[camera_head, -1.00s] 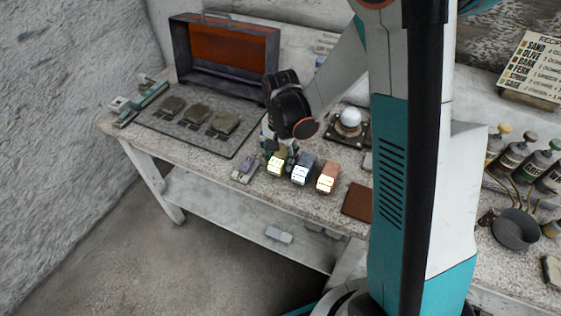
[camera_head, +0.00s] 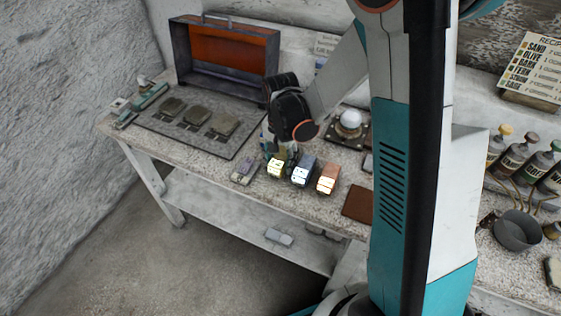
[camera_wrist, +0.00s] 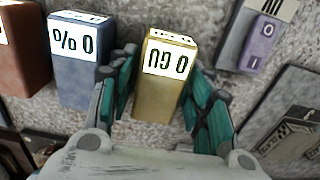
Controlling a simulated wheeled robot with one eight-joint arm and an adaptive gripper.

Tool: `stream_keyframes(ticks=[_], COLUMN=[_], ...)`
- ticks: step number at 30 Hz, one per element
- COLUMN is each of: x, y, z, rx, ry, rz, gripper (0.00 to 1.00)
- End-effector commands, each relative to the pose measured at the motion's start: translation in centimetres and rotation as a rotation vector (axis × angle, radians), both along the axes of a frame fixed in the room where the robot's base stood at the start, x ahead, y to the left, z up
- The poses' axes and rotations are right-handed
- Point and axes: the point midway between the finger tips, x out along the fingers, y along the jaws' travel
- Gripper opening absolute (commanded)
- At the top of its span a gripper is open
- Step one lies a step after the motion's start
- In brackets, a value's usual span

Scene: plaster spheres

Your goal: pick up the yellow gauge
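The yellow gauge (camera_wrist: 160,85) is a small upright box with a white display, standing on the speckled table between my gripper's fingers in the wrist view. In the head view the yellow gauge (camera_head: 277,168) is the leftmost of a row of three and partly covered by my gripper (camera_head: 276,150). In the wrist view my gripper (camera_wrist: 162,95) has one teal finger on each side of the gauge. The fingers are apart, with a gap visible at the right side; whether the left finger touches is hard to tell.
A blue-grey gauge (camera_wrist: 78,70) stands close to the left finger in the wrist view, with a reddish-brown gauge (camera_wrist: 20,50) beyond it. A purple device (camera_wrist: 258,42) lies to the right. A dark mat (camera_head: 165,124) with several grey-brown pieces and an open case (camera_head: 225,55) are behind.

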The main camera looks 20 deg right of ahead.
Motion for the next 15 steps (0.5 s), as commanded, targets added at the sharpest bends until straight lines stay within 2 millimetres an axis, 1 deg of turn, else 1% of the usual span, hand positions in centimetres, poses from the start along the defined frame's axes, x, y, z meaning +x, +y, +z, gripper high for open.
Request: stream_keyframes(ticks=[1, 4, 15], x=[0.00, 0.00, 0.01], y=[0.00, 0.00, 0.01], z=[0.00, 0.00, 0.13], rx=[0.000, 0.000, 0.000], ry=[0.000, 0.000, 0.000], rz=[0.000, 0.000, 0.000], gripper=[0.31, 0.08, 0.08])
